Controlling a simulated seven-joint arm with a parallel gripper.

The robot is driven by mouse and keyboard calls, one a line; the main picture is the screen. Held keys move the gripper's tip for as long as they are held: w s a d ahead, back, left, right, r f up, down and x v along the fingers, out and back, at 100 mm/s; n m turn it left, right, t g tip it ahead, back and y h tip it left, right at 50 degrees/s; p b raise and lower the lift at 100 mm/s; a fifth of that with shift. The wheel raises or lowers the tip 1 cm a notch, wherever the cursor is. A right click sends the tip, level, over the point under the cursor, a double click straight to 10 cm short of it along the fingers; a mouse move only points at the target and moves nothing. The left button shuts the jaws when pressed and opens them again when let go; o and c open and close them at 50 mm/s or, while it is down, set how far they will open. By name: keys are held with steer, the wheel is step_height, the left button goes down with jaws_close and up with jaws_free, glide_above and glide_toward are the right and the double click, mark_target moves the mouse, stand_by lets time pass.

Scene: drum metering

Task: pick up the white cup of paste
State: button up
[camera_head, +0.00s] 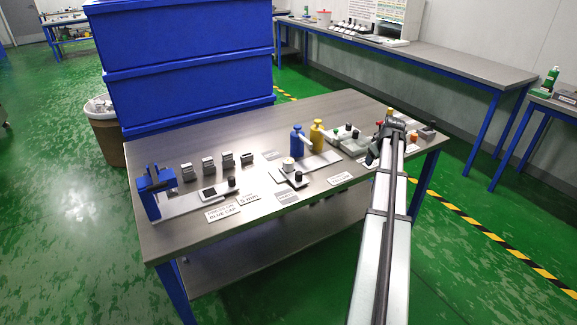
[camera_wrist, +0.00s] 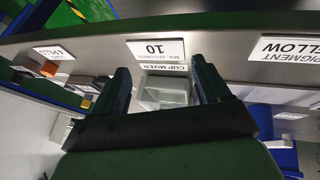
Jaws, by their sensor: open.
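A small white cup (camera_head: 288,164) stands upright on a pale plate near the middle of the table in the head view. I cannot make out the paste inside it. My gripper (camera_head: 382,140) is at the right part of the table, well to the right of the cup. In the wrist view my gripper (camera_wrist: 163,82) has its two dark fingers apart. A pale box-like thing (camera_wrist: 163,92) shows between and beyond them, by a label reading "CUP MIXER". I cannot make out the white cup in the wrist view.
A blue bottle (camera_head: 297,140) and a yellow bottle (camera_head: 317,134) stand just behind the cup. A blue stand (camera_head: 152,190) and several grey blocks (camera_head: 208,165) are to the left. Small devices with coloured knobs (camera_head: 345,135) sit beside my gripper.

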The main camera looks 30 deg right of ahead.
steer(key=w+a+r+n+g+y, duration=0.1)
steer(key=w+a+r+n+y, duration=0.15)
steer(key=w+a+n, duration=0.35)
steer(key=w+a+r+n+g+y, duration=0.1)
steer(key=w+a+r, duration=0.3)
steer(key=a, duration=0.5)
step_height(320, 180, up, 4)
steer(key=n+g+y, duration=0.1)
steer(key=n+g, duration=0.1)
steer(key=n, duration=0.4)
glide_above(289, 160)
steer(key=f, duration=0.7)
steer(key=shift+s+f, duration=0.1)
steer(key=shift+s, duration=0.1)
steer(key=shift+w+a+f, duration=0.1)
steer(key=shift+f, duration=1.25)
steer(key=shift+w+f, duration=0.1)
steer(key=shift+f, duration=1.2)
steer(key=c, duration=1.2)
